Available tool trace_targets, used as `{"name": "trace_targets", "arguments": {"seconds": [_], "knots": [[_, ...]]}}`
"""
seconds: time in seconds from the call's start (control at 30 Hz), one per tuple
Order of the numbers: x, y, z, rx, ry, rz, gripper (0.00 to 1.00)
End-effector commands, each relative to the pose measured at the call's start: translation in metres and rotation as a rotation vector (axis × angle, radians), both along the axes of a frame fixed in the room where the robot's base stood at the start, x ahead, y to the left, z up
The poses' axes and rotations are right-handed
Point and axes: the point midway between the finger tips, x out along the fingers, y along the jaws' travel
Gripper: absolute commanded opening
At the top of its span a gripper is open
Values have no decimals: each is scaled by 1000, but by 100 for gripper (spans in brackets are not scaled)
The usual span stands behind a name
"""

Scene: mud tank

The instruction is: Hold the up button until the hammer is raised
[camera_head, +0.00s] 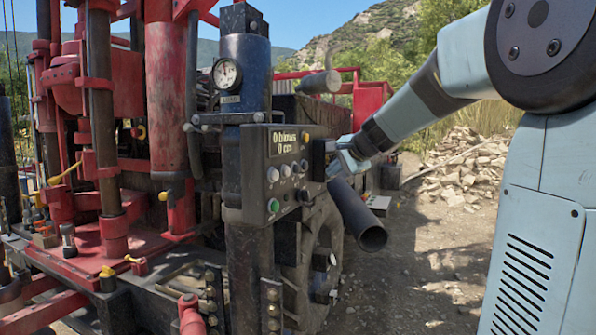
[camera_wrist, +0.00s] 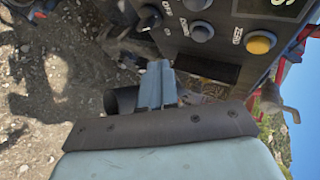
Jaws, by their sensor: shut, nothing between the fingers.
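A dark control panel (camera_head: 258,165) is fixed to the rig's front post, with a display reading "0 blows, 0 cm". It carries several buttons, among them a green one (camera_head: 273,206) and a pale one (camera_head: 272,174). I cannot make out an "up" label. My gripper (camera_head: 345,162) is shut and empty beside the panel's right edge; its fingers also show in the wrist view (camera_wrist: 156,85). I cannot tell the hammer apart among the red rig parts.
A dark open pipe (camera_head: 358,215) sticks out just below my gripper. A large tyre (camera_head: 325,250) stands behind the panel. A pressure gauge (camera_head: 227,73) sits on the post above it. Gravel ground (camera_head: 420,270) is open to the right, with a rock pile (camera_head: 470,165) farther back.

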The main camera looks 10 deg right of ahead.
Motion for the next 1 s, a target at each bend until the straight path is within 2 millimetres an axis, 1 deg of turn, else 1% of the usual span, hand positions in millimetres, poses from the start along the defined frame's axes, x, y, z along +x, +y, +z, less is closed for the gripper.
{"name": "trace_targets", "arguments": {"seconds": [0.3, 0.5, 0.7, 1.0], "knots": [[23, 32, 0, 1, 0, 2, 0], [33, 46, 0, 0, 0, 1, 0], [38, 53, 0, 1, -1, 0, 0], [39, 53, 0, 1, -1, -1, 0]]}}
